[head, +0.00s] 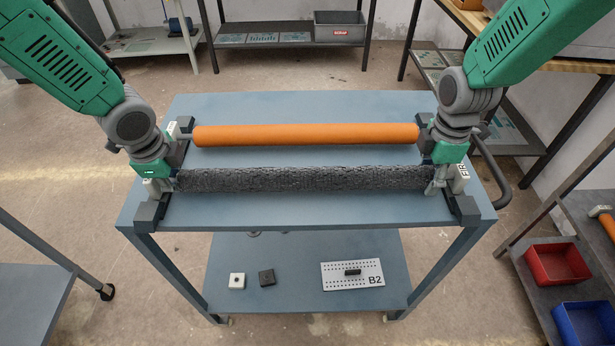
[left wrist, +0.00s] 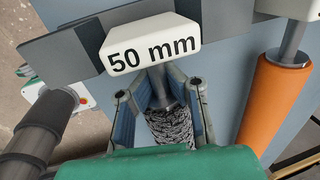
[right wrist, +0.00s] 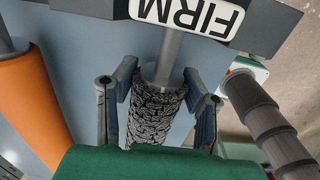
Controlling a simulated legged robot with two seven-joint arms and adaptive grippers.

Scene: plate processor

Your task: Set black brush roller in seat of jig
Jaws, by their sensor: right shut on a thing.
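The black brush roller (head: 300,179) lies level across the front of the jig, between its left end block (head: 152,210) and right end block (head: 463,208). In the left wrist view its metal shaft reaches the block beside the "50 mm" label (left wrist: 150,42); in the right wrist view the other shaft reaches the "FIRM" label (right wrist: 190,15). I cannot tell how deep the shaft ends sit. My left gripper (left wrist: 160,92) is open, fingers on either side of the roller's left end. My right gripper (right wrist: 155,85) is shut on the roller's right end.
An orange roller (head: 305,134) lies parallel behind the black one, on the same blue table (head: 300,214). The lower shelf holds a B2 plate (head: 352,274) and small blocks. Red (head: 556,264) and blue (head: 588,322) bins stand at the right.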

